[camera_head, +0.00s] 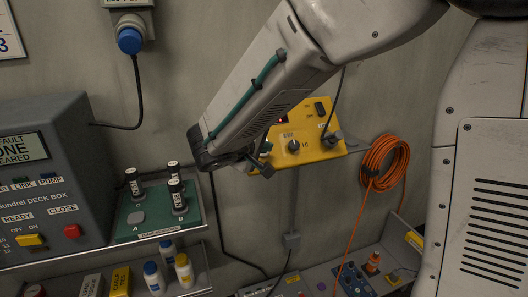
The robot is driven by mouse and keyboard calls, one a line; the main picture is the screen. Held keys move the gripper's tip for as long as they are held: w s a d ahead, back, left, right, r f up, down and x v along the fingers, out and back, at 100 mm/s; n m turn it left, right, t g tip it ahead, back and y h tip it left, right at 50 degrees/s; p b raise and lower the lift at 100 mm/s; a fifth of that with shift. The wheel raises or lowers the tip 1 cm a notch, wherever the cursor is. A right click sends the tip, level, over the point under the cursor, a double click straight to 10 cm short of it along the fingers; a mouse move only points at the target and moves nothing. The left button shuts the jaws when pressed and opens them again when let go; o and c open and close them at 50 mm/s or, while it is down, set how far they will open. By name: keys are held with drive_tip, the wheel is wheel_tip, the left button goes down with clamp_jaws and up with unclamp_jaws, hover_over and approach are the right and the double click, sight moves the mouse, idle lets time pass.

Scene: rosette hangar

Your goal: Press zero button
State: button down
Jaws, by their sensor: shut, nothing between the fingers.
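I cannot make out a button marked zero in this view. A yellow control box (325,148) hangs on the wall near the middle, with dark knobs and small labels, one reading "HI". My gripper (264,168) is shut and empty, at the box's lower left edge in the picture. My arm and gripper cover the left part of the box. Whether the gripper touches it, I cannot tell.
A green tray (130,237) with several dark vials stands right of the deck box. Bottles and cartons sit on a shelf below. An orange cable coil (384,162) hangs at the right. A lower console (320,280) has several knobs. Wall between is mostly clear.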

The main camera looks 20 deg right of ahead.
drive_tip(key=shift+w+f, duration=0.45)
idle(1.8)
drive_tip(key=shift+w+f, duration=0.25)
drive_tip(key=shift+w, duration=0.05)
drive_tip(key=shift+w+f, duration=0.3)
drive_tip(key=shift+w, duration=0.05)
idle(0.8)
drive_tip(key=shift+s, duration=0.1)
drive_tip(key=shift+s+r, duration=0.55)
drive_tip(key=shift+r, duration=0.1)
drive_tip(key=s+r, duration=0.3)
drive_tip(key=shift+s+r, duration=0.1)
drive_tip(key=shift+s, duration=0.25)
idle(0.3)
